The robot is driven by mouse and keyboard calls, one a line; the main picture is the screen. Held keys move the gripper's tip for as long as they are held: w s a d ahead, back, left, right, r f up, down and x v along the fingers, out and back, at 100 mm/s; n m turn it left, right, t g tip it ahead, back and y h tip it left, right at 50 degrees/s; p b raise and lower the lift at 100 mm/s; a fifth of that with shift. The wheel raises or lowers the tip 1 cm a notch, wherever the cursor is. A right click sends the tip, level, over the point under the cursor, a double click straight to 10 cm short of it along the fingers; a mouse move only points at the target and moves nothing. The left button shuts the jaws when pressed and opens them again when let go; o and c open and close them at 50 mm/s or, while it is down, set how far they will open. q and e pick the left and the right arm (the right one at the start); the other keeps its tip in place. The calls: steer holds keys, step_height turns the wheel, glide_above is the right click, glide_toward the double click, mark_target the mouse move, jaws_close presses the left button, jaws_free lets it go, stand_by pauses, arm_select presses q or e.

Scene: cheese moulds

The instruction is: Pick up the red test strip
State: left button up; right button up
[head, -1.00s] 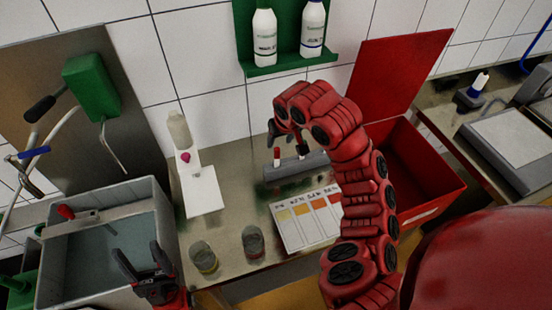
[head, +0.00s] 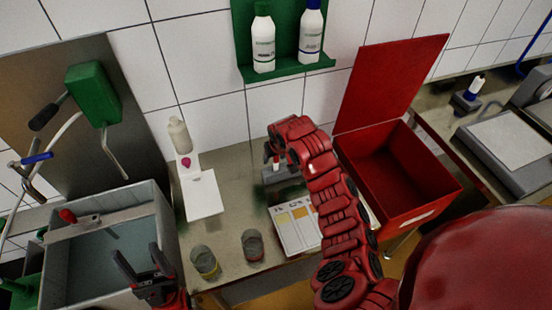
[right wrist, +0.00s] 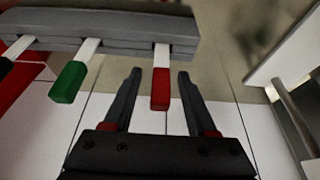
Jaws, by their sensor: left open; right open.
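The red test strip (right wrist: 160,92) has a white shaft and a red end. It stands in a grey holder (right wrist: 110,28) with a green-ended strip (right wrist: 68,82) and a dark-ended strip beside it. My right gripper (right wrist: 160,74) is open, with one finger on each side of the red end in the right wrist view and gaps on both sides. In the head view my right gripper is over the holder (head: 280,178), and my right arm partly hides it and the strips. My left gripper (head: 138,254) is open and empty near the sink's right side.
A colour chart (head: 290,242) lies in front of the holder, partly behind my right arm. Two glass beakers (head: 252,245) stand at the bench's front edge. An open red bin (head: 400,185) is on the right. A white board (head: 203,195) and bottle (head: 179,135) are left.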

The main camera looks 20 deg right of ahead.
jaws_close()
stand_by(0.3)
stand_by(0.3)
steer(key=shift+r, duration=0.25)
step_height(320, 180, up, 10)
steer(key=b, duration=0.3)
steer(key=shift+f, duration=0.25)
